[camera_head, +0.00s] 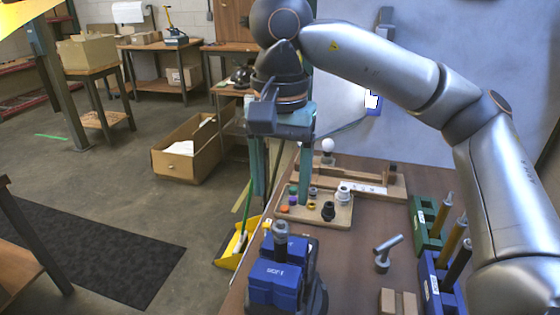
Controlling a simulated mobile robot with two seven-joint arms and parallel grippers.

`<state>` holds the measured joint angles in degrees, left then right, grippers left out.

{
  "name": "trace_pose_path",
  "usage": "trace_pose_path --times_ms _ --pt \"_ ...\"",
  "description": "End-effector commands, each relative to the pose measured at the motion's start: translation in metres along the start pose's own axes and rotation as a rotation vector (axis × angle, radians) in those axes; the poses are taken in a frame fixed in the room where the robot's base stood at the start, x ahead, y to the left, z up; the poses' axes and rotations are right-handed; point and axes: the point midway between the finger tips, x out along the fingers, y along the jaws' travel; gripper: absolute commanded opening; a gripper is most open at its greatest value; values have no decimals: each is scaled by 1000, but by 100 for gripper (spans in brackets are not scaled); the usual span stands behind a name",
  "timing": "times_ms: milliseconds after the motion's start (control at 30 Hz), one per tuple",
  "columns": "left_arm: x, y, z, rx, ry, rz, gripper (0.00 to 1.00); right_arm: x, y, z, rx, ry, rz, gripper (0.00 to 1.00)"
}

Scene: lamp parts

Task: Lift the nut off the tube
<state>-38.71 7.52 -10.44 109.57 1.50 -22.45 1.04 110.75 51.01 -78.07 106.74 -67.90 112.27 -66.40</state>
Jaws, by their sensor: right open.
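A grey metal tube (281,246) stands upright in a blue vise (275,284) at the near left edge of the table. A grey nut-like collar (280,228) sits around the tube's upper end; its details are too small to make out. My right gripper (279,182) points down with its teal fingers spread apart and nothing between them. In the picture it is above the tube and apart from it. My left gripper is not in view.
A wooden tray (329,218) of small parts lies behind the vise. Green (427,232) and blue (436,287) tool holders line the right side. The brown tabletop (345,270) is bare between vise and T-shaped piece.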

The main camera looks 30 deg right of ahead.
Motion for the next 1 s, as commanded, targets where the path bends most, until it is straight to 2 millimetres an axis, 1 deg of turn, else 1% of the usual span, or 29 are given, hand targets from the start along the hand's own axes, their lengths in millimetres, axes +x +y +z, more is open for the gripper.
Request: trace_pose_path --times_ms 33,100,200,333,533,800,1000 --pt "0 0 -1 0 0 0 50 10 1 0 1 1 4 69" --pt "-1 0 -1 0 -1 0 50 24 1 0 0 0 3 69" --pt "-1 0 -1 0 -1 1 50 40 1 0 0 0 3 69" --pt "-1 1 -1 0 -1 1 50 56 0 0 0 1 2 69" --pt "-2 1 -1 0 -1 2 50 68 0 0 -1 0 1 69" --pt "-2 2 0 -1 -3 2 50 68 0 0 0 0 0 69" --pt "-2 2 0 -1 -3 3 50 68 0 0 0 0 0 46"
